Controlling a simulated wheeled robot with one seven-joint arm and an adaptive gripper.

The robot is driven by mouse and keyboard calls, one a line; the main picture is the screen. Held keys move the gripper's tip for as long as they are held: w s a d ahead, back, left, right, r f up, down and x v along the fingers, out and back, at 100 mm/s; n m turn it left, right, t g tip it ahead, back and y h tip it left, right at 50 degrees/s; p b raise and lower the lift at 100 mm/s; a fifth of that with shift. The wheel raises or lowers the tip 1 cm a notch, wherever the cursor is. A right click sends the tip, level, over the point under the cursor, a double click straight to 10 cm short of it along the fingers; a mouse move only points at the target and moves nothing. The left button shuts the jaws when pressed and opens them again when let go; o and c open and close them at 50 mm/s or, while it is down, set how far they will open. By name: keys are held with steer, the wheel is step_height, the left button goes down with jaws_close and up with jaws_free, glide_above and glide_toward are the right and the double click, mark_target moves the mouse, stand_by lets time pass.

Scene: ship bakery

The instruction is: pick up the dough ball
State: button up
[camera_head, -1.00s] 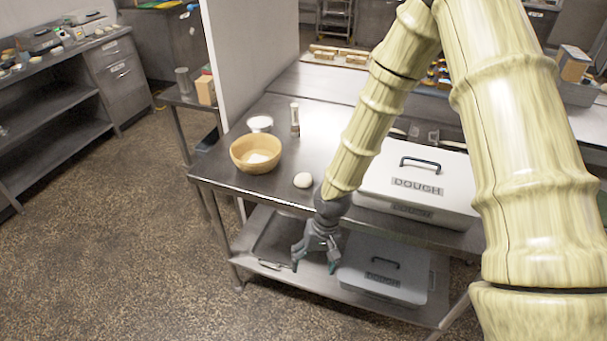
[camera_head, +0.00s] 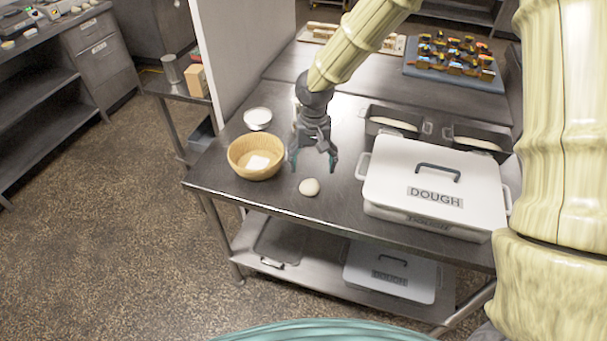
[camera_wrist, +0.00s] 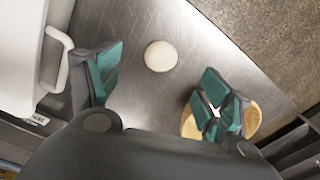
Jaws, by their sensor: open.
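The pale dough ball (camera_head: 309,187) lies on the steel table near its front edge, between the wooden bowl and the white dough box. My gripper (camera_head: 314,168) is open and empty, pointing down above the table just behind the ball. In the wrist view the dough ball (camera_wrist: 160,56) lies on bare metal ahead of the gap between my two teal-tipped fingers (camera_wrist: 158,88). The fingers do not touch it in that view.
A wooden bowl (camera_head: 238,161) with something white in it stands left of the ball. A white cup (camera_head: 257,119) is behind it. The white lidded dough box (camera_head: 410,203) stands right. Loaf tins (camera_head: 377,111) are behind the box. The table's front edge (camera_head: 330,226) is close to the ball.

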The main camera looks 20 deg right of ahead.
steer(key=shift+w+f, duration=0.15)
steer(key=shift+f, duration=0.1)
steer(key=p, duration=0.1)
glide_above(310, 182)
steer(key=f, duration=0.2)
steer(key=s+f, duration=0.1)
steer(key=f, duration=0.1)
steer(key=shift+a+f, duration=0.1)
steer(key=shift+a, duration=0.05)
steer(key=shift+f, duration=0.35)
steer(key=shift+f+p, duration=0.1)
steer(key=shift+p, duration=0.25)
steer(key=shift+w+f+p, duration=0.25)
steer(key=shift+f+p, duration=0.2)
steer(key=shift+f, duration=0.15)
steer(key=shift+w+f+p, duration=0.2)
steer(key=shift+f+p, duration=0.2)
steer(key=shift+f, duration=0.2)
steer(key=shift+f+p, duration=0.4)
steer(key=shift+f, duration=0.9)
steer(key=c, duration=1.1)
